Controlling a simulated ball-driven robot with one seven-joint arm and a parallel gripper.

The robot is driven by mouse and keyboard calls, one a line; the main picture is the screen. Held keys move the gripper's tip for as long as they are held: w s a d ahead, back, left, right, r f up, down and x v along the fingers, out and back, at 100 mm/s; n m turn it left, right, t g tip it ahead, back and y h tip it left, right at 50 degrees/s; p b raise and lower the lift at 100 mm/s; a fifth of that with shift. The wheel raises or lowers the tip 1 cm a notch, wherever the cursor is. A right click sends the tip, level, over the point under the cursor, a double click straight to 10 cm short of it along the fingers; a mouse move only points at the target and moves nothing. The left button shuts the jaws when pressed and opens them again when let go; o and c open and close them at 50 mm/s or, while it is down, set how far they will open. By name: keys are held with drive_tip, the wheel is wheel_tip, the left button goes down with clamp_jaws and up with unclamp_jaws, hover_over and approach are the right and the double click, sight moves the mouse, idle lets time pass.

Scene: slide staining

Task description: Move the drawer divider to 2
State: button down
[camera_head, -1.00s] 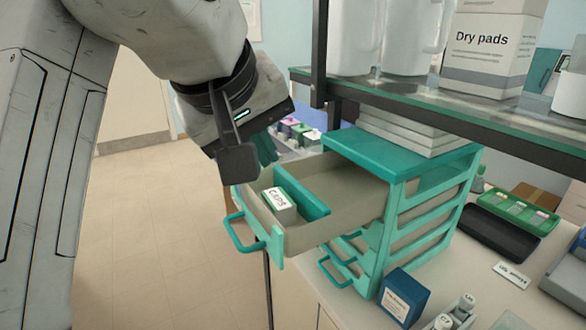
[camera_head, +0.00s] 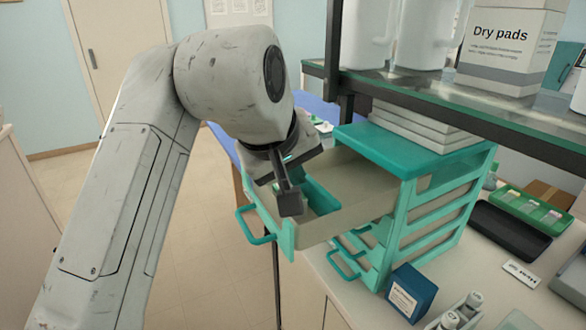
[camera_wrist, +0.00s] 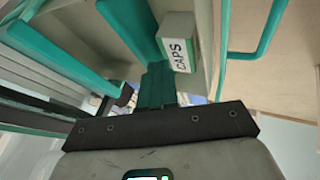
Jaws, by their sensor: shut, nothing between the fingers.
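The open top drawer (camera_head: 330,228) of the teal cabinet has beige walls and a teal front handle. The teal divider (camera_head: 322,197) stands across it and is partly hidden by my wrist in the head view. In the wrist view the divider (camera_wrist: 130,25) is a slanted teal panel beside a small white and green box marked CAPS (camera_wrist: 179,42). No numbers are readable in the drawer.
The teal cabinet (camera_head: 385,147) carries stacked white trays on top. A glass shelf (camera_head: 450,98) with white jugs and a Dry pads box (camera_head: 508,45) overhangs it. A blue box (camera_head: 409,293), a green slide tray (camera_head: 535,212) and a dark tray (camera_head: 509,231) are on the counter.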

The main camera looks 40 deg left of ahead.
drive_tip(key=shift+w+d+r+p, duration=0.15)
drive_tip(key=shift+w+d+p, duration=0.05)
drive_tip(key=shift+w+p, duration=0.2)
drive_tip(key=w, duration=0.1)
drive_tip(key=w+d+p, duration=0.1)
drive_tip(key=w+p, duration=0.1)
drive_tip(key=shift+w+d, duration=0.25)
drive_tip(key=shift+w+d+p, duration=0.1)
drive_tip(key=shift+w+p, duration=0.25)
